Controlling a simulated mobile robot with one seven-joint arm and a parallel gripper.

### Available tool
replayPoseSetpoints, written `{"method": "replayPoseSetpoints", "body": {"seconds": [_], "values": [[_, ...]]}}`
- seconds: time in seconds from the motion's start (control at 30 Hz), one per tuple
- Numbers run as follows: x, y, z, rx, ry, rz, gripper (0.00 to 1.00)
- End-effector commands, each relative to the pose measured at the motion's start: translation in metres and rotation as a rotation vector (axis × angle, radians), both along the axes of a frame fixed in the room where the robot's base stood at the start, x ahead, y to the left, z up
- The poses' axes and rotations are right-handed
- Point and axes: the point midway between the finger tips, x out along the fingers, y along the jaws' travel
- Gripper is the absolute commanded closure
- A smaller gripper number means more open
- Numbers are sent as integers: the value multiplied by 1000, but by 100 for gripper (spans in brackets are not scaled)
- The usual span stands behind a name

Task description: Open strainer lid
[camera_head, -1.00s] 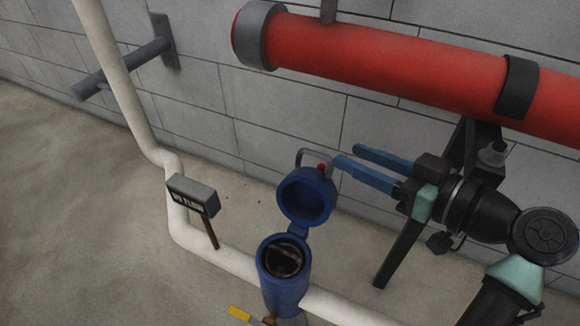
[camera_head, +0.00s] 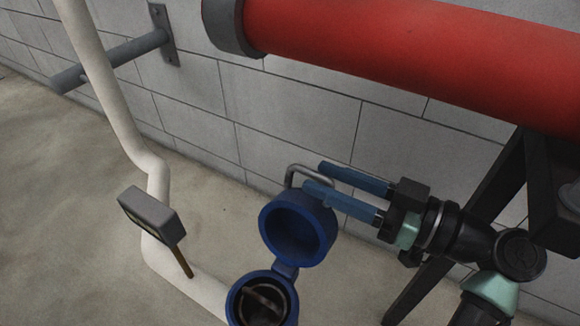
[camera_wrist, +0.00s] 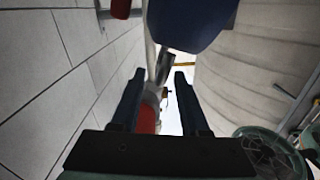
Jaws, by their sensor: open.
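The blue strainer body (camera_head: 262,304) stands at the bottom of the head view, its round mouth open and a dark insert inside. Its blue lid (camera_head: 298,228) is swung up on its hinge, hollow underside facing the camera. A grey bent handle (camera_head: 296,168) sits at the lid's far edge. My gripper (camera_head: 315,176) comes in from the right with two blue fingers, open. Its tips overlap the handle in view; I cannot tell whether they touch it. In the wrist view, the blue lid (camera_wrist: 192,18) is beyond the fingertips and a grey bar (camera_wrist: 165,66) shows between them.
A white pipe (camera_head: 110,95) runs down the left and along the floor to the strainer. A small grey sign (camera_head: 152,214) stands beside it. A large red pipe (camera_head: 410,50) crosses above my arm, before the block wall. Floor at left is clear.

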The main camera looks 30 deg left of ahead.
Motion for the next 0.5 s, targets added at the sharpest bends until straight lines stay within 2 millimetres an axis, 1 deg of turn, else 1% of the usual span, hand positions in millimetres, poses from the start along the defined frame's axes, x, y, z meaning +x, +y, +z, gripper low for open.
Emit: {"method": "replayPoseSetpoints", "body": {"seconds": [0.03,0.2,0.33,0.5], "values": [[-1,12,-4,-1,-2,4,55],[1,43,-3,0,-2,2,55],[2,58,-2,0,-1,1,55],[2,66,0,1,-1,-1,55]]}}
